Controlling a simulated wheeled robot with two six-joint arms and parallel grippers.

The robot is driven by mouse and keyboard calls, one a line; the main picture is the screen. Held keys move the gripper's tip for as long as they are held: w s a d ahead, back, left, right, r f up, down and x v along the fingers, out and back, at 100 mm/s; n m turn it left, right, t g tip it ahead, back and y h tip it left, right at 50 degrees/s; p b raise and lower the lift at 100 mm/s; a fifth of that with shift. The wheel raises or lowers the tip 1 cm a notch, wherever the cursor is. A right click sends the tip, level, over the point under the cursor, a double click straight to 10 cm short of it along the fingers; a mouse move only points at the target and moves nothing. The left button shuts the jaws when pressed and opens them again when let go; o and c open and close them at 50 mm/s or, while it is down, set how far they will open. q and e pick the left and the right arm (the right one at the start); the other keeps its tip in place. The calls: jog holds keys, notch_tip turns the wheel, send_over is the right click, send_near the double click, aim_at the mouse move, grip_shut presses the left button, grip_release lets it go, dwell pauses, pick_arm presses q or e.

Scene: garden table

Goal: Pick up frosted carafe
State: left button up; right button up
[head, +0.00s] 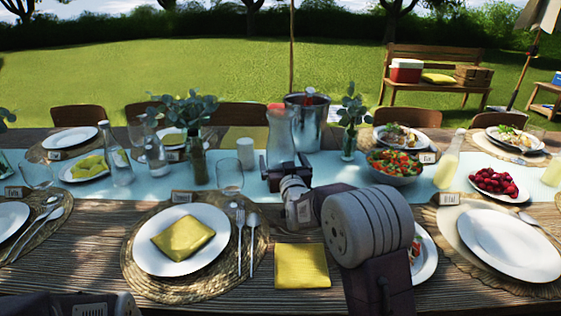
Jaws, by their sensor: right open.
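The frosted carafe (280,128) stands upright on the pale blue runner in the middle of the table, with something red at its top left. My right gripper (285,167) is open at the carafe's lower part, one finger showing on each side of it in the picture. The gripper body hides the carafe's base. I cannot tell whether the fingers touch the glass. My left gripper is not in view; only parts of my left arm show at the bottom left edge.
A metal bucket (318,128) stands close behind the carafe on the right. A white candle (246,153) and an empty glass (230,178) stand to its left, and a leafy vase (349,140) to its right. A salad bowl (393,176) is farther right.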

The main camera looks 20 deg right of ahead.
jog(key=w, duration=0.3)
jog(key=shift+d+f, duration=0.15)
jog(key=shift+s, duration=0.15)
jog(key=c, duration=2)
jog(key=shift+r, duration=0.2)
jog(key=shift+c, duration=0.2)
jog(key=shift+r, duration=0.1)
notch_tip(320, 180, up, 18)
jog(key=p, duration=0.6)
jog(key=shift+p, duration=0.4)
